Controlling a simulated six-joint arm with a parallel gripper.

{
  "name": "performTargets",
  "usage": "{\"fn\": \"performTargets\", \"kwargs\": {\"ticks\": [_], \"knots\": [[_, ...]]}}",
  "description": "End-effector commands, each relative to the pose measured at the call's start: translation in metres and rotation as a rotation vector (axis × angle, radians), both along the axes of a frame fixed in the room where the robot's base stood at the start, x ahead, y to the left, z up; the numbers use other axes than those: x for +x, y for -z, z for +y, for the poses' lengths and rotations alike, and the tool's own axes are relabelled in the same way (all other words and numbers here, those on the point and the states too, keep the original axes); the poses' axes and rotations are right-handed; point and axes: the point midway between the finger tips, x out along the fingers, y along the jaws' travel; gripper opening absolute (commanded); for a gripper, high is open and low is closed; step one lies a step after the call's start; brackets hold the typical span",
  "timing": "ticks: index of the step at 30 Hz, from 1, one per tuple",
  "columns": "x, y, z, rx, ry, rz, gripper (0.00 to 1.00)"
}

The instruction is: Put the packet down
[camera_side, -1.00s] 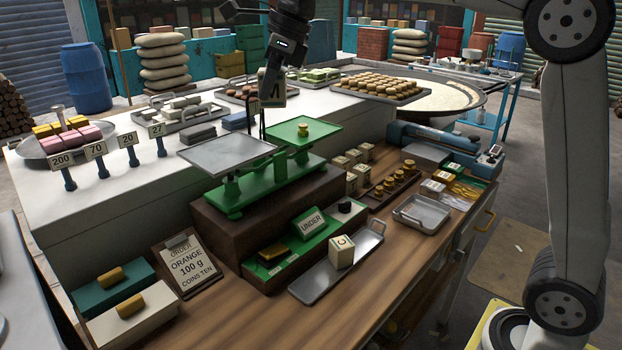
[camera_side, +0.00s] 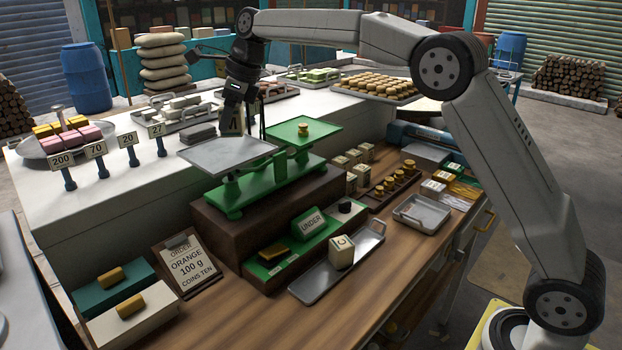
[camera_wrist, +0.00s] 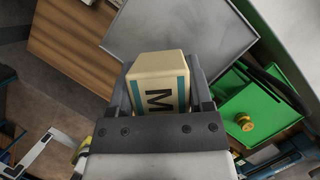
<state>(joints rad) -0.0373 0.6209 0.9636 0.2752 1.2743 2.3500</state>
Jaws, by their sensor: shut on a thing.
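My gripper (camera_wrist: 158,95) is shut on a cream packet (camera_wrist: 155,75) with a blue-green band and a letter M, held between both fingers in the wrist view. In the side view, my gripper (camera_side: 238,98) points down at the far edge of the balance's grey square pan (camera_side: 220,155), and little of the packet shows. The pan also shows past the packet in the wrist view (camera_wrist: 185,30); I cannot tell whether they touch. The green pan (camera_side: 318,135) of the green balance (camera_side: 240,200) carries a brass weight (camera_side: 303,129).
A block marked with a ring (camera_side: 341,252) stands on a long metal tray (camera_side: 320,280). Brass weights stand in a wooden rack (camera_side: 385,190), with cream blocks (camera_side: 355,165) beside it. An order card (camera_side: 188,264) stands at the front. The front counter (camera_side: 230,310) has bare wood.

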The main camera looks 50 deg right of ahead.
Motion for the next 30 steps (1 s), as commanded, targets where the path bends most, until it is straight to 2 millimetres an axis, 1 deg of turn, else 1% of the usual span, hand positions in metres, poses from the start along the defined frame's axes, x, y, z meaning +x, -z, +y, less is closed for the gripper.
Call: {"fn": "performTargets", "kwargs": {"ticks": [3,11,15,22,25,30], "knots": [[0.005,0.005,0.001,0.0,-0.001,-0.001,0.03],[0.007,0.008,0.001,0.001,0.0,-0.001,0.03],[0.012,0.016,0.001,0.0,0.0,0.0,0.03],[0.011,0.039,0.001,0.0,0.001,0.0,0.03],[0.011,0.043,0.001,0.0,0.0,-0.001,0.03],[0.011,0.044,0.001,0.0,0.0,-0.001,0.03]]}}
